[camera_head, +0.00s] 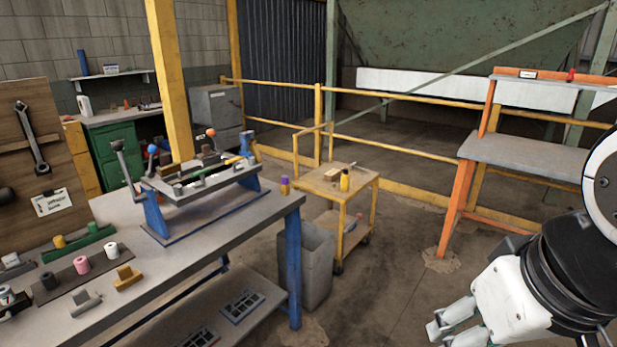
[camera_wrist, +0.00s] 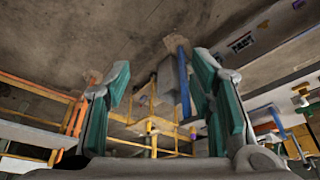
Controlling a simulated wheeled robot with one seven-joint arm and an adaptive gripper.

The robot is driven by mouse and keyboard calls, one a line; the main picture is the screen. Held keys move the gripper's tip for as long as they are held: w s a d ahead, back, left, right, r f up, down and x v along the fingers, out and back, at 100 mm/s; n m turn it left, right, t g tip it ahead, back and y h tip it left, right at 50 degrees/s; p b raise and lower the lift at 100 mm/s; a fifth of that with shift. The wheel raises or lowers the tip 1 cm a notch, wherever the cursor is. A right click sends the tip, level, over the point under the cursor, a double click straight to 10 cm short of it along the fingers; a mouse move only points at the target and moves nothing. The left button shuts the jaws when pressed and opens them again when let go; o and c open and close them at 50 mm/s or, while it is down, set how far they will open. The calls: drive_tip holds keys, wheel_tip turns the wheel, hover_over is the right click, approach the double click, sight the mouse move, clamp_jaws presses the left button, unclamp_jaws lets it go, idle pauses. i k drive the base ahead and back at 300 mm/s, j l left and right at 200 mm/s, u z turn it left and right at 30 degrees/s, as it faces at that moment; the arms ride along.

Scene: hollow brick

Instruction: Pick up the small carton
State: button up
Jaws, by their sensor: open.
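A small tan block-like item (camera_head: 332,174), which may be the small carton, lies on top of the yellow cart (camera_head: 361,186) in the head view. It is too small to tell for certain. A yellow bottle (camera_head: 344,180) stands beside it. My gripper (camera_head: 452,322) is at the lower right of the head view, held in the air well apart from the cart. In the wrist view my gripper (camera_wrist: 160,75) shows two green-padded fingers spread apart with nothing between them. The wrist view is tilted, and I cannot pick out the carton there.
A workbench (camera_head: 215,237) with blue legs, a clamp frame and several small parts fills the left. A grey bin (camera_head: 308,265) stands between bench and cart. An orange-framed table (camera_head: 530,155) is at right. The floor ahead is clear.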

sight(333, 175)
drive_tip(key=i+l, duration=0.2)
drive_tip(key=i, duration=0.25)
drive_tip(key=i+l, duration=0.2)
drive_tip(key=i, duration=0.3)
drive_tip(key=i+l, duration=0.2)
drive_tip(key=i, duration=0.25)
drive_tip(key=i+l, duration=0.15)
drive_tip(key=i, duration=0.35)
drive_tip(key=i+l+u, duration=0.1)
drive_tip(key=i, duration=0.35)
drive_tip(key=i+l, duration=0.35)
drive_tip(key=i, duration=0.15)
drive_tip(key=i+l, duration=0.2)
drive_tip(key=i, duration=0.25)
drive_tip(key=i+l, duration=0.25)
drive_tip(key=i, duration=0.2)
